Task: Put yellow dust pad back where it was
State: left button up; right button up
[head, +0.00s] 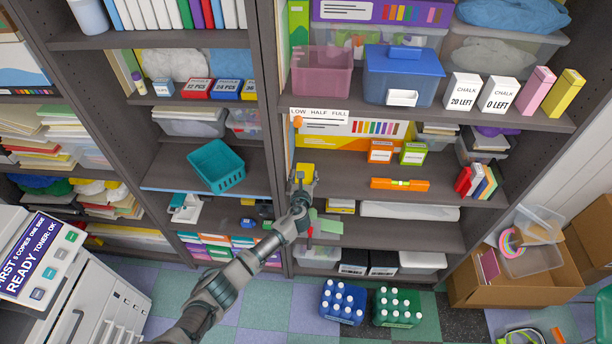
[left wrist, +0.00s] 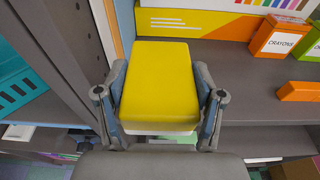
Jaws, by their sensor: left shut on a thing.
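The yellow dust pad (left wrist: 160,85) is a yellow block with a pale underside. My left gripper (left wrist: 160,112) is shut on it, one finger on each side. In the head view the pad (head: 304,171) shows at the tip of my left gripper (head: 302,185), in front of the middle shelf of the right bookcase, near its left upright. In the wrist view the pad overlaps the shelf's front edge; I cannot tell whether it touches the shelf. My right gripper is not in view.
The shelf (head: 350,184) has bare room right of the pad, up to an orange level (head: 400,184). Orange (head: 381,151) and green (head: 414,153) crayon boxes stand farther back. The bookcase upright (head: 268,100) is close on the left. A teal basket (head: 216,166) sits left of it.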

pick_arm(q)
jog(key=shift+s+a, duration=0.35)
jog(key=shift+s, duration=0.15)
jog(key=s+a+r, duration=0.3)
jog(key=s+a, duration=0.3)
jog(key=s, duration=0.5)
jog(key=s+a+r, duration=0.4)
jog(key=s+a, duration=0.2)
jog(key=s, duration=0.6)
jog(key=shift+s, duration=0.3)
